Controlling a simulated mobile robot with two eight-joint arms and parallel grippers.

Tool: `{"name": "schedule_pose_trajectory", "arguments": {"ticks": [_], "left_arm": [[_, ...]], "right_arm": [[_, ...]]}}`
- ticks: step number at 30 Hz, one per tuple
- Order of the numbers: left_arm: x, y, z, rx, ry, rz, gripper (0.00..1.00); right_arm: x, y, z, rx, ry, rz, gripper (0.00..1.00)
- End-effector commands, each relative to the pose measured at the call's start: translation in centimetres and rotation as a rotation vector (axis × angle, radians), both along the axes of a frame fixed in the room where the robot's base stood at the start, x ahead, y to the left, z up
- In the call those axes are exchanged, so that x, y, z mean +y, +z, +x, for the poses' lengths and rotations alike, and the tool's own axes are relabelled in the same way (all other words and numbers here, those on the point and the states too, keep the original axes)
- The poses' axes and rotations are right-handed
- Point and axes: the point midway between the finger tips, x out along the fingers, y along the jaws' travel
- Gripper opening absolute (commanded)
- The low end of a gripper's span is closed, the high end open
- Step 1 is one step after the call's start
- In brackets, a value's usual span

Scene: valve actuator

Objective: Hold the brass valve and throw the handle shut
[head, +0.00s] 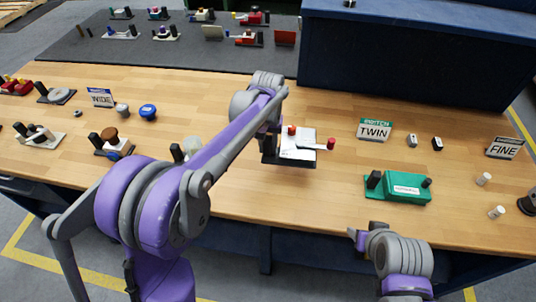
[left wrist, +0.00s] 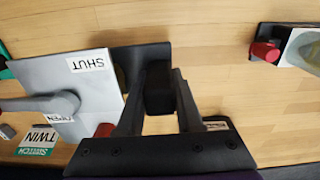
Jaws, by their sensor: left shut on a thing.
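The valve unit (head: 297,153) stands on the table in the head view: a pale plate on a black base, with a red-tipped lever handle (head: 318,145) pointing right. In the left wrist view the plate (left wrist: 95,80) carries SHUT and OPEN labels, and the grey lever (left wrist: 40,104) lies close to the OPEN label. My left gripper (left wrist: 158,92) is shut on the unit's black post beside the plate. My right gripper (head: 357,238) is low at the table's front edge, apart from the unit; its fingers are unclear.
A green box with black knobs (head: 405,188) stands to the right. The TWIN sign (head: 374,130) is behind it, and the FINE sign (head: 504,148) is at far right. Several small devices fill the left side. A blue block (head: 400,55) rises at the back. Wood in front of the unit is clear.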

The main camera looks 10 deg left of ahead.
Motion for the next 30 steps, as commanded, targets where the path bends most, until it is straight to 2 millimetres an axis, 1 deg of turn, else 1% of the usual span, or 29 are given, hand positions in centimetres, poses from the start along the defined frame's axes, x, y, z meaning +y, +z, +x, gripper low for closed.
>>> {"name": "schedule_pose_trajectory", "arguments": {"ticks": [2, 7, 9, 11, 24, 30], "left_arm": [[0.0, -0.4, 0.1, 0.0, 0.0, -0.001, 0.0], [0.0, -3.8, 0.1, 0.0, 0.0, -0.001, 0.0], [0.0, -4.9, 0.0, 0.0, 0.0, -0.001, 0.0], [0.0, -5.5, 0.0, 0.0, 0.0, -0.001, 0.0], [0.0, -7.6, 0.0, 0.0, 0.0, -0.001, 0.0], [0.0, -7.9, 0.0, 0.0, 0.0, -0.001, 0.0]], "right_arm": [[0.0, 0.0, 0.0, 0.0, 0.0, 0.0, 0.57], [0.0, 0.0, 0.0, 0.0, 0.0, 0.0, 0.57], [0.0, 0.0, 0.0, 0.0, 0.0, 0.0, 0.57], [0.0, 0.0, 0.0, 0.0, 0.0, 0.0, 0.57], [0.0, 0.0, 0.0, 0.0, 0.0, 0.0, 0.57], [0.0, 0.0, 0.0, 0.0, 0.0, 0.0, 0.57]]}}
